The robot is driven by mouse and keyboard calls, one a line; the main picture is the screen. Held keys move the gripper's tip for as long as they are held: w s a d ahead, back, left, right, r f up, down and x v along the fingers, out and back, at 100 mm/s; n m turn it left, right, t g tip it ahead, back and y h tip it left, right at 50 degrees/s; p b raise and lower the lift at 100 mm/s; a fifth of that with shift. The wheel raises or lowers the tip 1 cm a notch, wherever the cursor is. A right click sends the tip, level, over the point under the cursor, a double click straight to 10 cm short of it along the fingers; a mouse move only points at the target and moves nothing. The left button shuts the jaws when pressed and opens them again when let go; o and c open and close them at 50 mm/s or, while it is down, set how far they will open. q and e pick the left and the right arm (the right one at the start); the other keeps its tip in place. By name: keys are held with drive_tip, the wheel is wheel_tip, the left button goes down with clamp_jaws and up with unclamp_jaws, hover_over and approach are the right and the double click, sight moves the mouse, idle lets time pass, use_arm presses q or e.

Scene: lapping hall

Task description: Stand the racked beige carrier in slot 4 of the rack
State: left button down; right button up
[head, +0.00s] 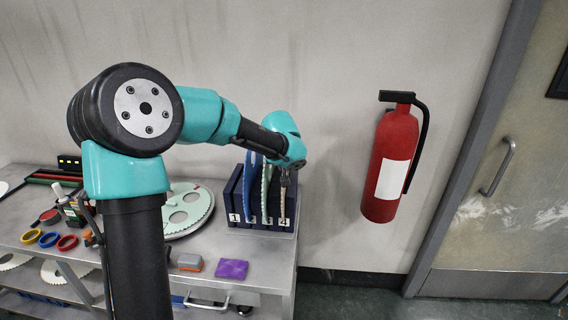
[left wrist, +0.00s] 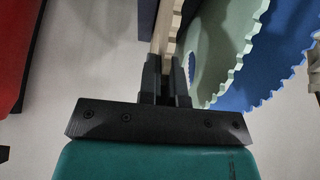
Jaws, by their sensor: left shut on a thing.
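A dark navy rack (head: 233,193) with numbered slots stands on the bench's right end. The beige carrier (head: 283,203) is a thin toothed disc, seen edge-on and upright above the number 4. I cannot tell how deep in the slot it sits. My left gripper (head: 287,176) is above the rack, shut on the beige carrier's upper edge. In the left wrist view my left gripper (left wrist: 167,72) has the beige carrier (left wrist: 167,30) between its fingers. A green carrier (head: 266,187) and a blue carrier (head: 249,172) stand in the rack to its left. My right gripper is out of view.
A red fire extinguisher (head: 391,160) hangs on the wall right of the rack. A round pale green plate (head: 185,211) lies left of the rack. A purple block (head: 232,269) and an orange-grey block (head: 190,262) lie near the bench's front edge.

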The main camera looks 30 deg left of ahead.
use_arm(q)
drive_tip(key=shift+f, duration=0.75)
drive_tip(key=c, duration=1.2)
unclamp_jaws()
drive_tip(key=shift+f, duration=0.1)
drive_tip(key=v, duration=1.7)
drive_tip(key=shift+s+r, duration=0.15)
drive_tip(key=shift+r, duration=0.1)
drive_tip(key=shift+f, duration=0.1)
